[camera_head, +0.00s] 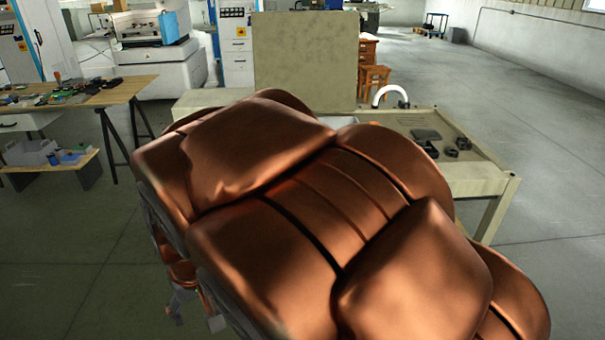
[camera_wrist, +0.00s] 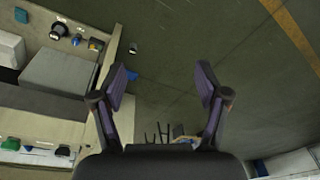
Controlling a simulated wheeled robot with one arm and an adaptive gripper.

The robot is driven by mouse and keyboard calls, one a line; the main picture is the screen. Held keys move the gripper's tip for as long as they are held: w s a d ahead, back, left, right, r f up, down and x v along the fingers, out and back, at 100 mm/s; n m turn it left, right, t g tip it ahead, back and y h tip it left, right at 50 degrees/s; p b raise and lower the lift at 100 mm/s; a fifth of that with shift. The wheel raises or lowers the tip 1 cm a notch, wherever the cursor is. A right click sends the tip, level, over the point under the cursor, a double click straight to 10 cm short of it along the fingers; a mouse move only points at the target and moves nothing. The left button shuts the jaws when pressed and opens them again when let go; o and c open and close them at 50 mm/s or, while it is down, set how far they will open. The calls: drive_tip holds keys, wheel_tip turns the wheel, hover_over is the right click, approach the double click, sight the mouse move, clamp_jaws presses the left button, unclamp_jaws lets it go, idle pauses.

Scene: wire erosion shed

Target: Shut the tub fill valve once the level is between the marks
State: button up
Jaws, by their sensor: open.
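A white curved spout (camera_head: 390,93) rises from the pale bench (camera_head: 485,180) behind my copper-coloured arm in the head view. My arm covers the middle of that bench. I cannot make out the tub, its level marks or the fill valve in either view. In the wrist view my gripper (camera_wrist: 162,76) is open, its two dark fingers wide apart with nothing between them. It hangs over bare floor, to the right of a pale bench edge (camera_wrist: 107,58).
A cluttered work table (camera_head: 125,92) stands at left. A grey block (camera_wrist: 62,83) shows in the wrist view. Floor (camera_head: 555,130) at right is clear.

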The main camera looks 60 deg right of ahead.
drive_tip(key=w+d+f+m+t+h+b, duration=0.2)
drive_tip(key=w+d+f+m+h, duration=0.1)
drive_tip(key=w+d, duration=0.6)
drive_tip(key=w+d+f+m+t+h+b, duration=0.2)
drive_tip(key=w+d+f+m+h+b, duration=0.1)
drive_tip(key=w+d, duration=0.55)
drive_tip(key=shift+s+d+r+m+g+h+b, duration=0.35)
drive_tip(key=shift+s+d+m+h+b, duration=1.1)
drive_tip(key=shift+d, duration=4.6)
drive_tip(key=shift+s+d+r+m+g+h+b, duration=0.1)
drive_tip(key=shift+s+d+r+m+g+h, duration=0.35)
drive_tip(key=shift+d+h, duration=3.85)
drive_tip(key=shift+s+d+r+m+g+h+b, duration=0.25)
drive_tip(key=shift+s+d+m+b, duration=0.65)
drive_tip(key=shift+d, duration=6.9)
drive_tip(key=shift+w, duration=0.2)
drive_tip(key=shift+c, duration=0.3)
drive_tip(key=shift+r, duration=0.1)
drive_tip(key=c, duration=1.1)
